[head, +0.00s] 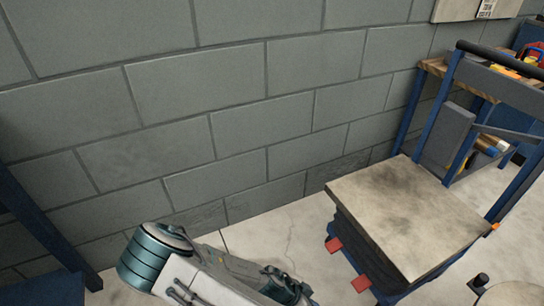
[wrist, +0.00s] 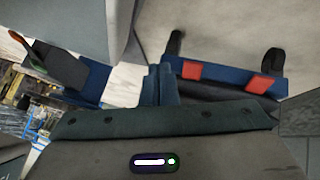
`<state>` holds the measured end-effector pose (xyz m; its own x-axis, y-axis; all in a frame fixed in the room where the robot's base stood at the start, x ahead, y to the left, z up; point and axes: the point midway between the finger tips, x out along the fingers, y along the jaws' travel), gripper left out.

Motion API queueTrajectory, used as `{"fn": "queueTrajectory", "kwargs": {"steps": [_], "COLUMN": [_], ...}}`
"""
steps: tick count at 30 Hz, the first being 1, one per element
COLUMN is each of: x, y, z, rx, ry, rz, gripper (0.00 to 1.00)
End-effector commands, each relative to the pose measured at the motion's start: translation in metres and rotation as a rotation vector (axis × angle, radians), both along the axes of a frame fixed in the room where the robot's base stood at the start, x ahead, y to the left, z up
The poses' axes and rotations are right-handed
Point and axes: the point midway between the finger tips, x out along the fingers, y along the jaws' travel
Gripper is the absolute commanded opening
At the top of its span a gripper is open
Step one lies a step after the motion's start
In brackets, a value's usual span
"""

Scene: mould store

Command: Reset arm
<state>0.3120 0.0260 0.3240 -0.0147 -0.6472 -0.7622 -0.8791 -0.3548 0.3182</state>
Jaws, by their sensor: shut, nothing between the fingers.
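My gripper (wrist: 160,70) shows in the wrist view as two narrow dark blue fingers side by side, shut with nothing between them. Its dark body fills the bottom of that view. In the head view my arm (head: 205,275) reaches in low along the bottom edge, bent and teal and white. The gripper's fingertips cannot be made out there.
A low blue base with red pads (head: 351,266) carries a worn flat slab (head: 405,215) right of my arm; its blue edge (wrist: 228,75) shows in the wrist view. A blue-framed bench (head: 440,70) stands beyond. A grey block wall (head: 240,120) rises behind. Some floor (head: 275,240) is bare.

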Motion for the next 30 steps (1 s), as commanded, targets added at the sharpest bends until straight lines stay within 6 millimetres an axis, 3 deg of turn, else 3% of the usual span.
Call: {"fn": "queueTrajectory", "kwargs": {"steps": [1, 8, 15, 22, 30], "x": [-0.002, -0.002, 0.01, 0.024, 0.035], "y": [0.01, 0.048, 0.073, 0.079, 0.064], "z": [0.025, 0.102, 0.198, 0.301, 0.425], "rx": [0.051, 0.261, 0.476, 0.646, 0.76], "ry": [0.04, 0.204, 0.299, 0.32, 0.278], "rz": [-0.01, 0.028, 0.136, 0.294, 0.523], "gripper": [0.0, 0.0, 0.0, 0.0, 0.0]}}
